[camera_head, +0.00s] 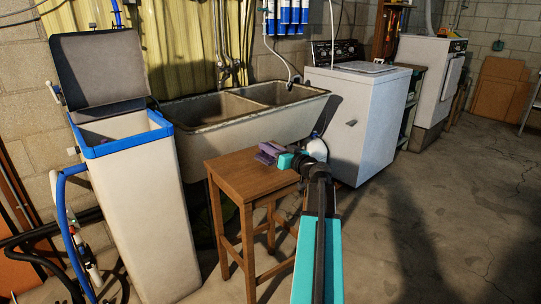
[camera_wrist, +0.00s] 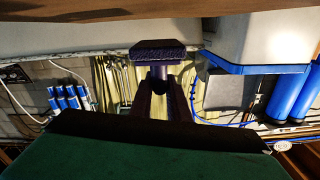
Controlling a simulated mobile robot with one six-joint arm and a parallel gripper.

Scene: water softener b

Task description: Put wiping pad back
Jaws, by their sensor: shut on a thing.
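The wiping pad (camera_head: 268,152) is purple. In the head view my gripper (camera_head: 281,158) is shut on it and holds it over the wooden stool (camera_head: 232,168); whether it touches the seat I cannot tell. In the wrist view the pad (camera_wrist: 157,46) is a dark purple block seen edge-on, at the tips of my dark fingers (camera_wrist: 160,82). The fingers close around a narrow purple part below it. The stool's brown seat (camera_wrist: 160,9) fills the top edge of this upside-down view.
The water softener (camera_head: 140,200) stands left of the stool with its lid (camera_head: 100,68) up. A double sink (camera_head: 240,110) is behind the stool. A white bottle (camera_head: 317,149) and a white washer (camera_head: 365,120) are to the right. The concrete floor (camera_head: 430,220) at right is clear.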

